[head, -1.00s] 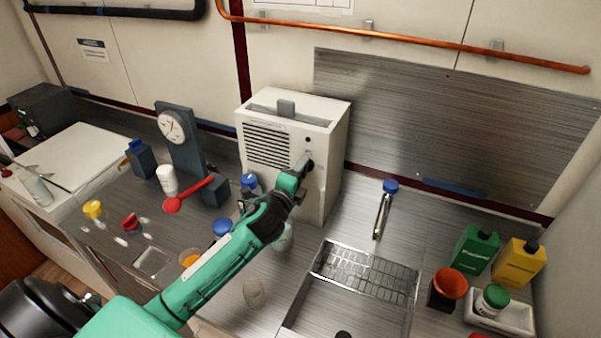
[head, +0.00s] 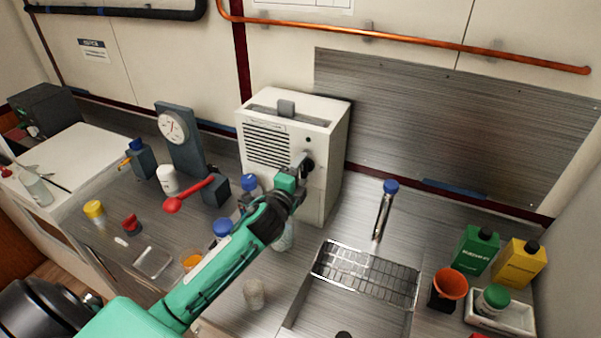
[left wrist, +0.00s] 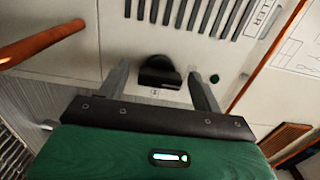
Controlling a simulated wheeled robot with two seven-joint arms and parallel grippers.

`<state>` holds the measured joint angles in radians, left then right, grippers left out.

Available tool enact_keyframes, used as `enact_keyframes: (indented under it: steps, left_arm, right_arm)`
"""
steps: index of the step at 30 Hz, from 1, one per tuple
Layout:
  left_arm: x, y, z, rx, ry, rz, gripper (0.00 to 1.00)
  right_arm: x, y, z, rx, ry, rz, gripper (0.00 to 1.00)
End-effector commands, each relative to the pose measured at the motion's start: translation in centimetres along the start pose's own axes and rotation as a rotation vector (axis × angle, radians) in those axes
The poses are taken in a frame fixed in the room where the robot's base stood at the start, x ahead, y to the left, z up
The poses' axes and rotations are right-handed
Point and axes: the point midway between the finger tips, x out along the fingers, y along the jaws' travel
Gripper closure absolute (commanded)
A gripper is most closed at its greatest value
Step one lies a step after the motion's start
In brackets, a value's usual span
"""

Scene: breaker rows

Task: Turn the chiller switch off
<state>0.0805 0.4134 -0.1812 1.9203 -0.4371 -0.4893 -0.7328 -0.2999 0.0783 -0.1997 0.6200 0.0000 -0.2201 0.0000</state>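The chiller (head: 263,123) is a white box with a slatted grille, at the back middle of the counter; its lettering is partly readable in the left wrist view. Its switch (left wrist: 158,73) is a dark rotary knob below the grille. My left gripper (left wrist: 158,70) is open, one finger on each side of the knob, with gaps showing on both sides. I cannot tell whether a finger touches it. In the head view the left gripper (head: 300,165) is at the chiller's front and partly covers the knob. My right gripper is not in view.
A small dark green round spot (left wrist: 243,77) sits beside the knob. Blue-capped bottles (head: 222,227) stand close under my left arm. A wire rack (head: 365,273) lies over the sink to the right. Green (head: 474,252) and yellow (head: 519,264) bottles stand far right.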

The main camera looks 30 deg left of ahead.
Motion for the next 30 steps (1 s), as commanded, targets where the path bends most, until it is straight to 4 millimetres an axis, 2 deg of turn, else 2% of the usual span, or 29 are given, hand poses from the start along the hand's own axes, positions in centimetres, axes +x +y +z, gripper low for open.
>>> enact_keyframes:
  steps: [9,14,30]
  left_arm:
    - [-0.1,0.0,0.0,0.001,0.000,-0.001,0.31]
    - [-1.4,0.2,0.0,0.002,0.000,0.000,0.31]
    - [-11.4,0.3,0.0,0.001,0.001,0.001,0.31]
  right_arm:
    - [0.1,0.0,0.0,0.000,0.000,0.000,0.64]
    - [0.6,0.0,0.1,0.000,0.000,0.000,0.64]
    - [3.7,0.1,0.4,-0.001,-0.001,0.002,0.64]
